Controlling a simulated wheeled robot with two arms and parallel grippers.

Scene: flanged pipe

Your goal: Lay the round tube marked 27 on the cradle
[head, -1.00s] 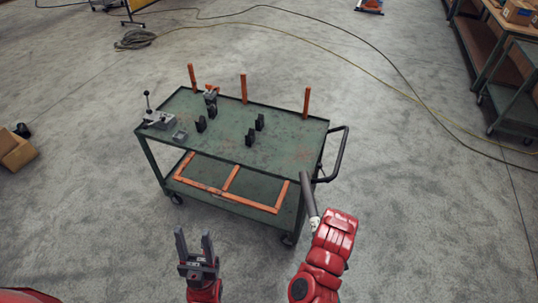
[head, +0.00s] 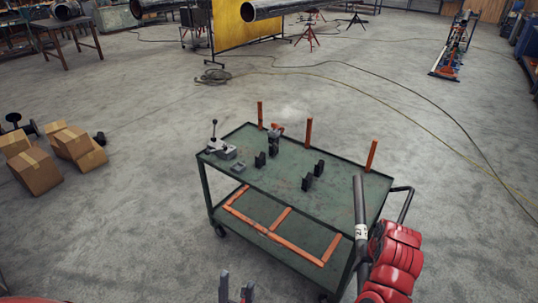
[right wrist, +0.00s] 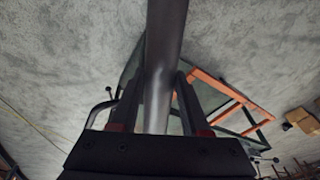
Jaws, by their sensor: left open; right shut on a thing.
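The round tube (head: 360,205) is dark grey with a white label band whose number is too small to read surely. It stands steeply in the head view, beside the cart's right end. My right gripper (right wrist: 157,100) is shut on the tube (right wrist: 160,50), one finger on each side; in the head view my red arm hides most of it. The cradle appears to be the short black upright blocks (head: 307,181) on the cart top, empty, left of the tube. My left gripper (head: 236,288) is open and empty in front of the cart, cut by the bottom edge.
The green cart (head: 285,190) has orange posts (head: 309,132) along its back edge and a handle (head: 405,205) at its right end. A lever tool (head: 218,147) stands on its left corner. Cardboard boxes (head: 40,172) lie on the floor far left.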

